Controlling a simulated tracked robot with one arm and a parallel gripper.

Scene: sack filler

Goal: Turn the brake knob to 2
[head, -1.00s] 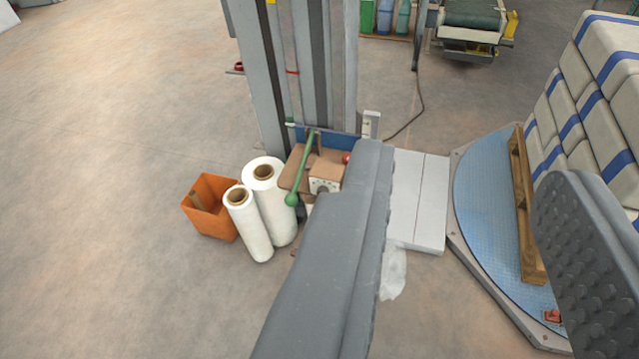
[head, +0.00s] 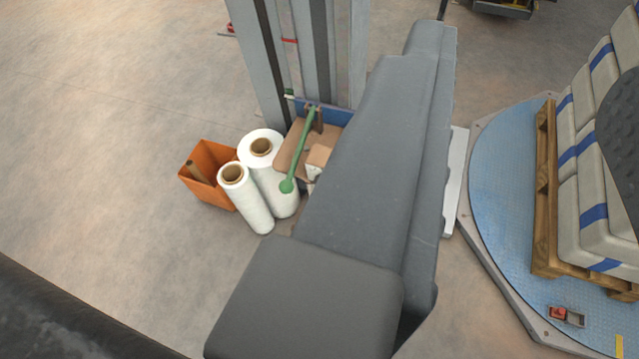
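A small brown box (head: 319,157) sits on the brown carriage of the grey mast. Only a sliver of its white face shows; the dial on that face, which may be the brake knob, is hidden behind my gripper's left finger. A green lever with a ball end (head: 287,186) stands just left of the box. My gripper (head: 530,62) has its long grey left finger across the middle of the view and its dark bumpy right finger at the right edge. The fingers are wide apart with nothing held between them. No number can be read.
Two white film rolls (head: 245,196) and an orange bin (head: 209,158) stand left of the carriage. The grey mast (head: 312,45) rises behind it. At right, a blue turntable (head: 492,200) bears a wooden pallet (head: 546,190) of stacked sacks (head: 590,205). The floor at left is clear.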

